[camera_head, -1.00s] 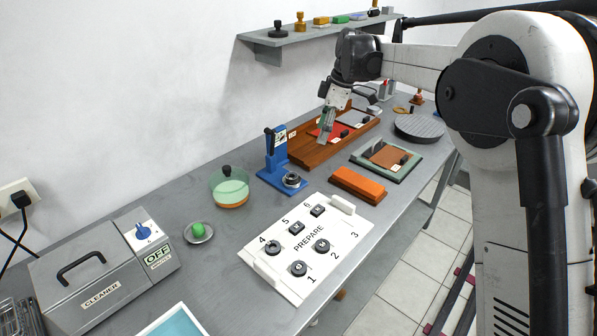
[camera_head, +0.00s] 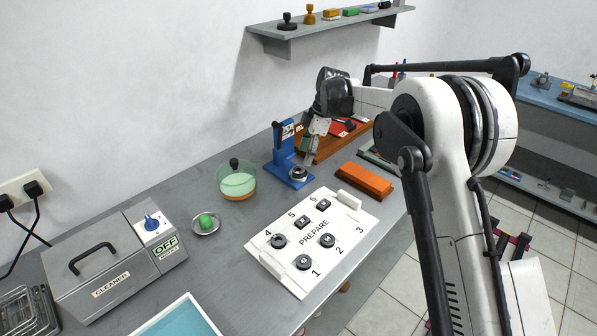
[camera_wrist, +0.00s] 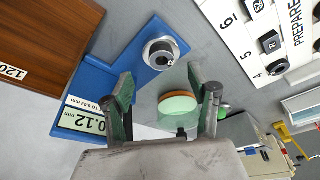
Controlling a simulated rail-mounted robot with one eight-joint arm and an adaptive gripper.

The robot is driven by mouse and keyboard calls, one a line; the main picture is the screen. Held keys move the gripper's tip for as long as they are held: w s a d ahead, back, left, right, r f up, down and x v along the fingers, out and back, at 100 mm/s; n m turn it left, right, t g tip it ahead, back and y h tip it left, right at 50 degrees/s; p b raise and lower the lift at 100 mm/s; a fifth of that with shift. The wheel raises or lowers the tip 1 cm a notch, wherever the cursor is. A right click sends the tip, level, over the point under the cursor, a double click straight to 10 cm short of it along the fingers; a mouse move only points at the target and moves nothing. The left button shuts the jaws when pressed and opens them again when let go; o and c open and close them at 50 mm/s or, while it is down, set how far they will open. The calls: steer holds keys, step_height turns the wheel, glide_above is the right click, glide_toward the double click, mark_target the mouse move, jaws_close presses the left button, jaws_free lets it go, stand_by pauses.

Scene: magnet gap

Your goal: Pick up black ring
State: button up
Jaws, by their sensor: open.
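On the white PREPARE board (camera_head: 262,250), a round black ring-like piece (camera_head: 278,241) sits beside the number 4. It shows near the right edge in the wrist view (camera_wrist: 277,67). A blue stand (camera_head: 281,150) carries a round dark and silver part (camera_head: 298,174) on its base, which also shows in the wrist view (camera_wrist: 160,52). I cannot tell for certain which is the black ring. My gripper (camera_head: 309,155) is above and behind the blue stand, pointing down. In the wrist view its fingers (camera_wrist: 162,88) are apart with nothing held between them.
A lidded glass dish (camera_head: 236,181) stands left of the blue stand. An orange block (camera_head: 363,181) lies to its right, and a wooden tray (camera_head: 330,146) is behind. A saucer with a green piece (camera_head: 206,222) and the grey cleaner (camera_head: 110,262) are at left.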

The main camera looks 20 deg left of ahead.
steer(key=shift+p+x, duration=0.3)
steer(key=shift+x, duration=2.55)
steer(key=shift+s, duration=0.15)
steer(key=c, duration=1.4)
steer(key=shift+o, duration=0.2)
steer(key=shift+r, duration=0.15)
